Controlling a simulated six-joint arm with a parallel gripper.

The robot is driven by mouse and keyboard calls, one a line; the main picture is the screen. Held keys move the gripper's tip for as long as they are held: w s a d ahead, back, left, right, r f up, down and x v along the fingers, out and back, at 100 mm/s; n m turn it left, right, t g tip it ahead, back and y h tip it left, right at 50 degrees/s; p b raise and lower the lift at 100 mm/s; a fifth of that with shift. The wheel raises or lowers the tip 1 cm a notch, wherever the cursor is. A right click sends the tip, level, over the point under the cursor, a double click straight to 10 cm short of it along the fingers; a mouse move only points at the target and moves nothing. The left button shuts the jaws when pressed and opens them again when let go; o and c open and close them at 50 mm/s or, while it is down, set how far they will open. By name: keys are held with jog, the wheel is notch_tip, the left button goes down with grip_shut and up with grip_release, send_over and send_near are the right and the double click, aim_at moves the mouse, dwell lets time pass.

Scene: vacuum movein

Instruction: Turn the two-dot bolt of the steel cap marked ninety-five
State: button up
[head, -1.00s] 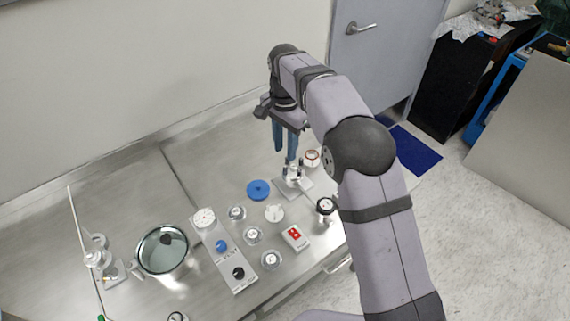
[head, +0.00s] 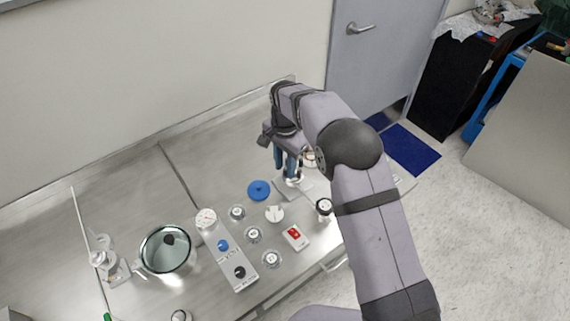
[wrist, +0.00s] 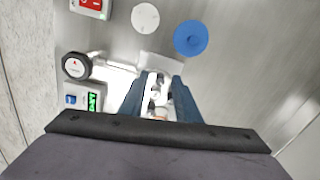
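Small steel caps stand on the table in the head view: an upper one (head: 237,212), a middle one (head: 254,234) and a lower one (head: 271,259). Their markings and any bolt dots are too small to read, so I cannot tell which is marked ninety-five. My gripper (head: 285,168) is at the table's far right part, away from these caps, pointing down over a small metal fitting on a pale plate (head: 305,188). In the wrist view my gripper (wrist: 160,77) has its blue fingers apart, with the fitting (wrist: 156,92) showing between them; contact is not clear.
A red-faced switch box (head: 295,237), a black-rimmed gauge (head: 323,206), a control panel (head: 238,284) and a round glass-topped vessel (head: 165,249) stand around. The table's back left is clear.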

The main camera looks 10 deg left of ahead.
grip_shut()
jog(key=shift+n, duration=2.9)
grip_release()
